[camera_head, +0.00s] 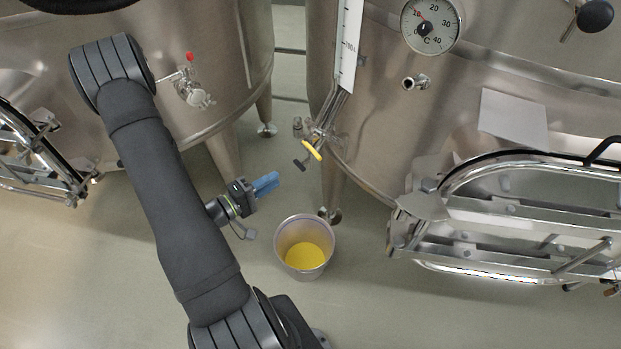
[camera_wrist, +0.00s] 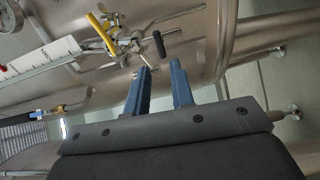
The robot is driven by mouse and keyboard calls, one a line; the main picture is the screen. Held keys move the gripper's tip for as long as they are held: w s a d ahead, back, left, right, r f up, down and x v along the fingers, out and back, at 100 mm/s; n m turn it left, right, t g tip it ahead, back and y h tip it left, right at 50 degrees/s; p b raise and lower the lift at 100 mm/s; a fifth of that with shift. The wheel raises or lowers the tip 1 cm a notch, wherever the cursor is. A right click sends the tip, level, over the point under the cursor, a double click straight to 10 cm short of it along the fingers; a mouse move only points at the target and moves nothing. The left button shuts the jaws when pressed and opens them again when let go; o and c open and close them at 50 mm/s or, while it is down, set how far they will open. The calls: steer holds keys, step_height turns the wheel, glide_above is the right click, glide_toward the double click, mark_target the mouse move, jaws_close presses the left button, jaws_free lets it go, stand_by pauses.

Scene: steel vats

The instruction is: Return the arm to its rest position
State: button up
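My gripper (camera_head: 267,184) is in the middle of the head view, above the floor and between the two vats. Its blue fingers point right, toward the valve cluster on the right vat. In the wrist view my gripper (camera_wrist: 160,68) shows two blue fingers apart with an empty gap between them. My dark arm (camera_head: 170,190) reaches from the lower middle to the upper left and hides part of the left vat. The gripper appears clear of the valve's yellow handle (camera_head: 312,150) and dark handle (camera_head: 300,164).
The right vat (camera_head: 375,130) has a dial gauge (camera_head: 430,26) and a hatch (camera_head: 520,215). The left vat (camera_head: 225,60) carries a small red-topped valve (camera_head: 190,85).

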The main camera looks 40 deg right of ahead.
mark_target(297, 167)
steer(key=shift+a, duration=0.65)
steer(key=shift+d, duration=0.1)
steer(key=shift+w+d, duration=0.2)
steer(key=shift+d, duration=4)
steer(key=shift+a, duration=0.1)
